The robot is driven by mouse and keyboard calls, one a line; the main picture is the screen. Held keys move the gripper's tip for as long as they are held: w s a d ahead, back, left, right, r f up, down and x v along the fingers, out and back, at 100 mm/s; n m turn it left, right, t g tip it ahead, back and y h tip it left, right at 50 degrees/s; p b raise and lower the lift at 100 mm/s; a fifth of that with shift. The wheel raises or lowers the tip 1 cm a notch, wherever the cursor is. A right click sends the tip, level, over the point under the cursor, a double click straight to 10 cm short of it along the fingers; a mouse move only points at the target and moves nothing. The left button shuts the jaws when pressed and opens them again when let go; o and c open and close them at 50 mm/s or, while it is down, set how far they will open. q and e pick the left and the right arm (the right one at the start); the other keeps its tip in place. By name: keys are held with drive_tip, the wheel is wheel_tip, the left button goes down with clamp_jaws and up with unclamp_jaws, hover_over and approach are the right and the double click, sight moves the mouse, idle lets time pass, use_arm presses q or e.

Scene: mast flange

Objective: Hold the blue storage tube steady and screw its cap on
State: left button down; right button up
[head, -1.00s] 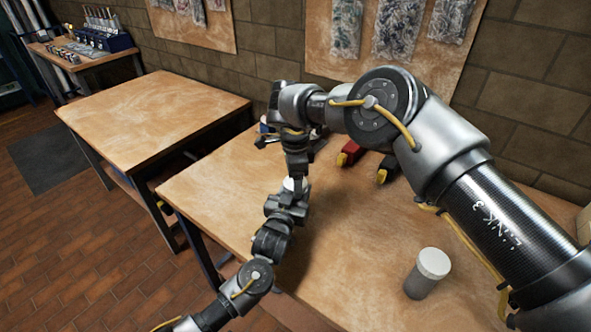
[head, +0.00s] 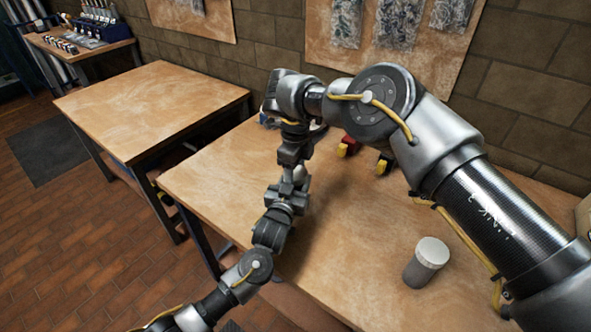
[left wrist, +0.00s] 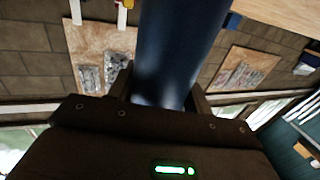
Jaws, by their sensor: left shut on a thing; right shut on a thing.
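The blue storage tube (left wrist: 178,50) fills the middle of the left wrist view, between the two fingers of my left gripper (left wrist: 160,95), which is shut on it. In the head view my left gripper (head: 287,195) is low over the near left part of the workbench, and the tube is mostly hidden there. My right gripper (head: 293,163) points down from directly above it, shut, with its fingertips close to my left gripper. The cap is hidden at those fingertips, so I cannot see how it sits on the tube.
A grey jar with a white lid (head: 427,262) stands on the workbench (head: 350,245) at right. Red and black items with yellow ends (head: 347,147) lie behind my right arm. Another table (head: 150,105) stands at left, with a gap between.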

drive_tip(key=m, duration=0.6)
drive_tip(key=shift+a, duration=0.1)
drive_tip(key=m, duration=0.3)
drive_tip(key=shift+m, duration=0.3)
drive_tip(key=m, duration=0.5)
drive_tip(key=shift+m, duration=0.3)
drive_tip(key=m, duration=0.5)
drive_tip(key=shift+m, duration=0.4)
drive_tip(key=o, duration=1.2)
drive_tip(key=shift+c, duration=0.2)
wheel_tip(320, 180, up, 12)
